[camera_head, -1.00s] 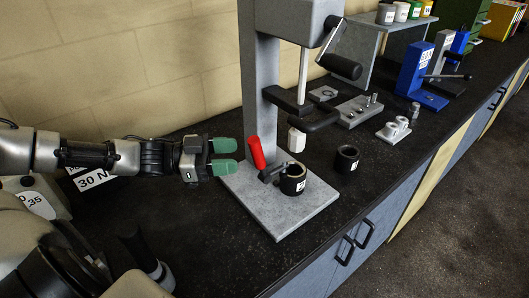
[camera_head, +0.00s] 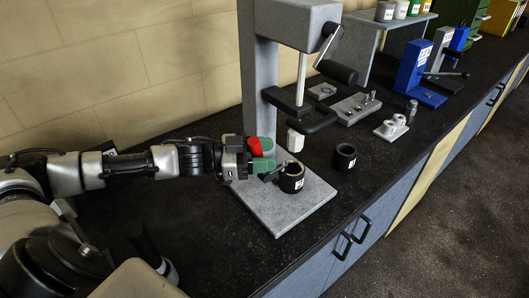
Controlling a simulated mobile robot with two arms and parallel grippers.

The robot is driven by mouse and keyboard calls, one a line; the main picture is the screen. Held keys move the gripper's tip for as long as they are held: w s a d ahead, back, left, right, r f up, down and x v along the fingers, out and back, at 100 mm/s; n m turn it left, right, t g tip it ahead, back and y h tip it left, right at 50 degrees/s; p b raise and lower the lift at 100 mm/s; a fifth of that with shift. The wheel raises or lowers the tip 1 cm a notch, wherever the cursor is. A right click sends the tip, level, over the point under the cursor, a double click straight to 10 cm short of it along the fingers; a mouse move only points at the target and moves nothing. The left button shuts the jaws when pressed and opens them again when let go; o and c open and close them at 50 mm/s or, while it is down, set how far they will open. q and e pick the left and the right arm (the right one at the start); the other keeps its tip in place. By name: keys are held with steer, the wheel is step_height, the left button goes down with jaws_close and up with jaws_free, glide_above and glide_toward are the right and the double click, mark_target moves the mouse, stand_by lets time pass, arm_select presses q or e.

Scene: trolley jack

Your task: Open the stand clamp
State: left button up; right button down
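The stand clamp has a red handle (camera_head: 254,146) and a dark metal clamp arm (camera_head: 274,173). It sits on the grey base plate (camera_head: 277,220) of the press stand, beside a black cup with a white label (camera_head: 291,178). My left gripper (camera_head: 265,155) reaches in from the left with green fingertips at the red handle. The fingers look apart, one above the other. They hide part of the handle, and I cannot tell whether they touch it. My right gripper is not in view.
The press column (camera_head: 260,85) rises behind the clamp. A black-gripped crank (camera_head: 337,72) and a black bracket (camera_head: 312,123) overhang the plate. A second black cup (camera_head: 344,157) stands to the right.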

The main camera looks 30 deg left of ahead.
arm_select(q)
jaws_close()
steer(key=shift+s+f+b, duration=0.15)
steer(key=shift+f+b, duration=0.05)
steer(key=shift+b, duration=0.45)
steer(key=h+b, duration=0.1)
steer(key=b, duration=0.1)
steer(key=s+m+t+h+b, duration=0.1)
steer(key=b, duration=0.2)
steer(key=shift+s+a+f+m, duration=0.25)
steer(key=shift+f+m, duration=0.05)
steer(key=shift+f, duration=0.1)
steer(key=shift+s+a+f+m+t+h+b, duration=0.15)
steer(key=shift+s+a+m+h+b, duration=0.1)
steer(key=shift+s+m+h+b, duration=0.6)
steer(key=shift+s+a+f+m+t+h+b, duration=0.2)
steer(key=shift+s+m+h+b, duration=0.25)
steer(key=shift+m+h, duration=0.65)
steer(key=shift+r, duration=0.1)
